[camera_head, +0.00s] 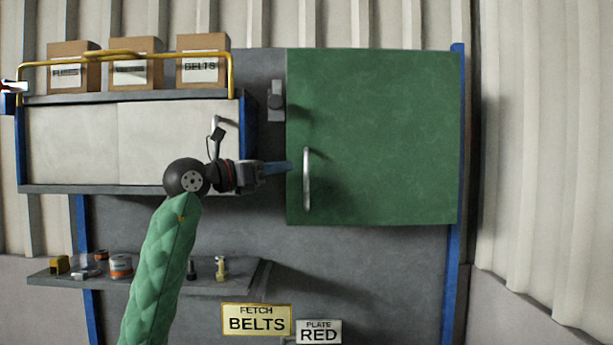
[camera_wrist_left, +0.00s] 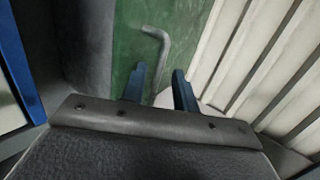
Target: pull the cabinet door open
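The green cabinet door (camera_head: 400,140) is at the right of the head view and looks shut. Its upright silver bar handle (camera_head: 306,180) is near its left edge. My left gripper (camera_head: 284,167) points right, just left of the handle. The bent handle (camera_wrist_left: 160,48) shows beyond the fingertips, roughly in line with the gap. I see no contact with it. My right gripper is in neither view.
A pale cabinet (camera_head: 75,142) with its own handle stands left of my gripper. Boxes (camera_head: 203,62) stand above it behind a yellow rail (camera_head: 130,55). A lower shelf (camera_head: 130,281) holds small parts. Signs (camera_head: 257,320) hang below. A ribbed wall (camera_head: 545,150) is at right.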

